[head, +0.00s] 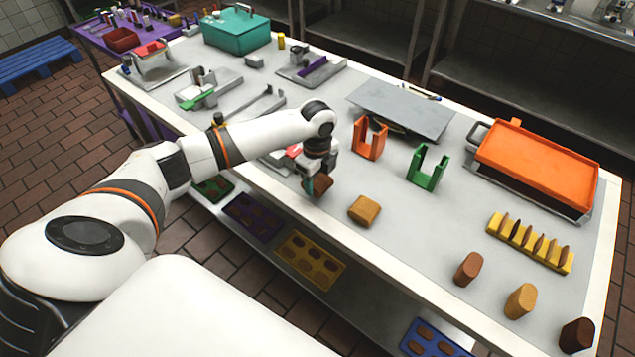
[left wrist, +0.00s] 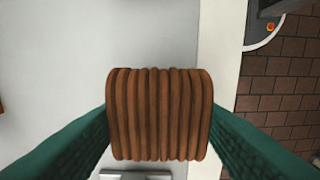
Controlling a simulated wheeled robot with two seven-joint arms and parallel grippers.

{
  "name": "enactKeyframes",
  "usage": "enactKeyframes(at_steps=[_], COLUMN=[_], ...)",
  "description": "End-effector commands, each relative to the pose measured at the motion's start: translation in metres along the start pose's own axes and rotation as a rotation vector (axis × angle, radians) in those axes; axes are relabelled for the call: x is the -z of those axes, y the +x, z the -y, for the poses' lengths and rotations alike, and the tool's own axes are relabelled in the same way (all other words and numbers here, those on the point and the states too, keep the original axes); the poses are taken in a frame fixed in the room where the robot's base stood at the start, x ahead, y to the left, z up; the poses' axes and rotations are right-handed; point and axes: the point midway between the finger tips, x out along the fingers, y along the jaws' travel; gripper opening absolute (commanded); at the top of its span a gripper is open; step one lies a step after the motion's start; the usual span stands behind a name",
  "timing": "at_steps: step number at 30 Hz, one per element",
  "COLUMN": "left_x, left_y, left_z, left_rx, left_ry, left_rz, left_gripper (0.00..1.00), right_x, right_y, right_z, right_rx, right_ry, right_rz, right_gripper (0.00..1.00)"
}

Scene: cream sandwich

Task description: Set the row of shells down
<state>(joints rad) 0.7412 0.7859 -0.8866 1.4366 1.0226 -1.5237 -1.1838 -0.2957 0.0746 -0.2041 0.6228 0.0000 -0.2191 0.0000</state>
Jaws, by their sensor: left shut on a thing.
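My left gripper (head: 312,186) is shut on a row of brown shells (left wrist: 160,114), with its green fingers pressing the two ends. In the left wrist view the shells stand side by side in a tight, straight row between the fingers. In the head view the row (head: 322,188) shows partly behind the fingers, near the table's front edge. I cannot tell whether it touches the worktop (head: 330,225). A tan block of similar shape (head: 364,210) stands on the table just to the right. My right gripper is not in view.
An orange holder (head: 369,140) and a green holder (head: 428,168) stand behind the tan block. A yellow rack (head: 560,263) bears several brown pieces. Several rounded blocks (head: 520,301) stand at the front right. An orange-topped box (head: 535,165) is at the back right.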

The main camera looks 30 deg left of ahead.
Motion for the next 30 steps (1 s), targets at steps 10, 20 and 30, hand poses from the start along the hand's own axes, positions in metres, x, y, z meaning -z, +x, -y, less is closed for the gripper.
enactKeyframes(at_steps=[10, 20, 30], left_x=[0.000, 0.000, 0.000], left_y=[0.019, 0.021, 0.015], left_z=[0.000, 0.000, -0.001], left_rx=[0.000, 0.000, -0.002], left_ry=[0.001, 0.001, 0.001], left_rz=[-0.001, -0.001, -0.001], left_gripper=[0.30, 0.74, 0.74], right_x=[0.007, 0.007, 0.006], right_y=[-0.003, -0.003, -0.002], right_z=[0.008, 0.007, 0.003], right_rx=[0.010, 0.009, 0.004], right_ry=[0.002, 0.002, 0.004], right_rz=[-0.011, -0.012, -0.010], right_gripper=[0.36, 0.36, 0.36])
